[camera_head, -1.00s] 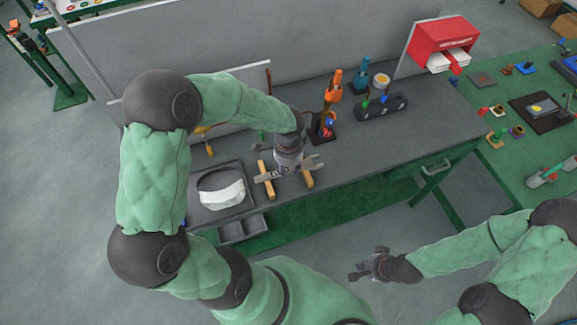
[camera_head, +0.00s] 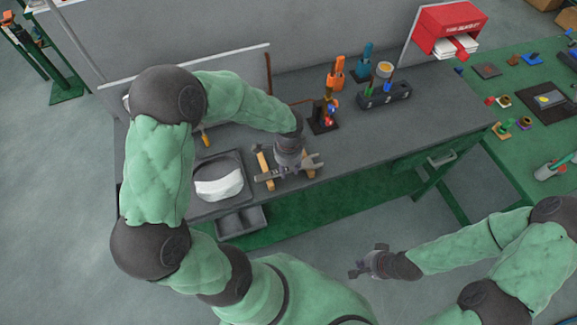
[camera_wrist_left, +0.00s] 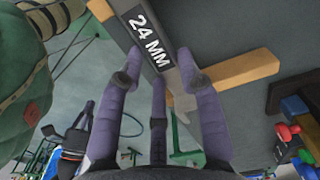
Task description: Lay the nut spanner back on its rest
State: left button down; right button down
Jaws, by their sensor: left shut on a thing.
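The nut spanner (camera_head: 268,175) is a long grey tool marked "24 MM" in the left wrist view (camera_wrist_left: 147,36). It lies crosswise over the two wooden bars of its rest (camera_head: 309,173), near the bench's front edge. The bars also show in the left wrist view (camera_wrist_left: 238,69). Whether the spanner touches both bars cannot be told. My left gripper (camera_head: 289,167) points down and is shut on the spanner's middle; its fingers show in the left wrist view (camera_wrist_left: 161,78). My right gripper (camera_head: 368,263) is empty, fingers apart, in front of the bench.
An orange-handled tool in a stand (camera_head: 334,78) and a dark holder block (camera_head: 384,95) stand behind right. The bench top (camera_head: 420,110) is clear on the right.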

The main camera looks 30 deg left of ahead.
pick_arm(q)
jog(key=c, duration=0.7)
grip_release()
jog(key=shift+c, duration=0.2)
notch_tip(320, 180, up, 12)
jog(key=shift+s, duration=0.1)
